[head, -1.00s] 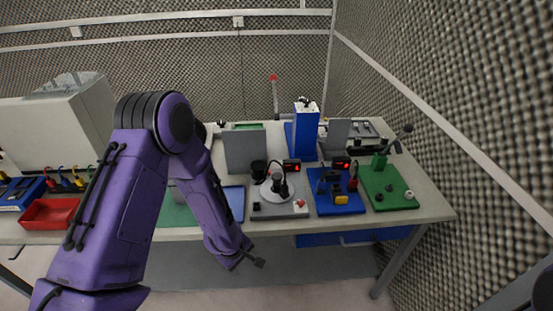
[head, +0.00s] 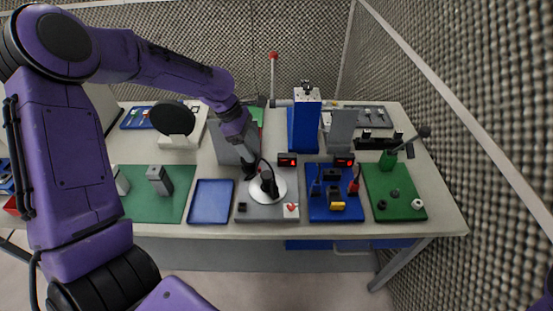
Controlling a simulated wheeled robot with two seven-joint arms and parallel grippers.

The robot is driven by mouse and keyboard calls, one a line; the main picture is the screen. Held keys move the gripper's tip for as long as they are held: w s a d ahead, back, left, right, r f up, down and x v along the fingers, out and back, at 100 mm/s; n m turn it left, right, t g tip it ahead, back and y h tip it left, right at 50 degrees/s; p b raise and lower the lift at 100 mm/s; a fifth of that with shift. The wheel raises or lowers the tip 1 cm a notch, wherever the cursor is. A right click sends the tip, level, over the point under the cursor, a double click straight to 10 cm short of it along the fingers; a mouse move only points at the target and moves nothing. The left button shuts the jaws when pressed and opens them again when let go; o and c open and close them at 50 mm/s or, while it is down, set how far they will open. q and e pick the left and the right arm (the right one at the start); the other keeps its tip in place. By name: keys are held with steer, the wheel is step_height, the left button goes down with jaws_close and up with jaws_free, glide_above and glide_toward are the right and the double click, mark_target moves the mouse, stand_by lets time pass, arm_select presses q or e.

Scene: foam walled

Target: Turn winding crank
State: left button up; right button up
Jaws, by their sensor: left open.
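My left gripper (head: 250,171) comes down over the bench in front of a grey upright panel (head: 224,146). It is open, and its fingertips are small and partly lost against dark parts. Just in front of it stands a grey station (head: 258,212) with a white disc (head: 278,193) and a black upright part (head: 268,184) on it. I cannot tell if the gripper touches any of these. At the right, a green block (head: 387,160) on a green board carries a slanted rod with a dark knob (head: 424,131). I cannot tell which part is the winding crank. My right gripper is not in view.
A blue tray (head: 211,201) lies left of the grey station, and a blue board (head: 322,209) with small parts lies right of it. A tall blue tower (head: 304,122) and a red-tipped lever (head: 273,56) stand behind. Foam walls close off the back and right.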

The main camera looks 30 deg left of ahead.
arm_select(q)
steer(key=p, duration=0.1)
glide_above(266, 175)
steer(key=s+a, duration=0.2)
step_height(266, 175, down, 5)
steer(key=w+f, duration=0.1)
steer(key=w+d+f, duration=0.1)
steer(key=f, duration=0.2)
steer(key=shift+w+d+f+p, duration=0.2)
steer(key=shift+w+p, duration=0.1)
steer(key=shift+w, duration=0.1)
steer(key=shift+s+r, duration=0.2)
steer(key=shift+s, duration=0.35)
steer(key=c, duration=1)
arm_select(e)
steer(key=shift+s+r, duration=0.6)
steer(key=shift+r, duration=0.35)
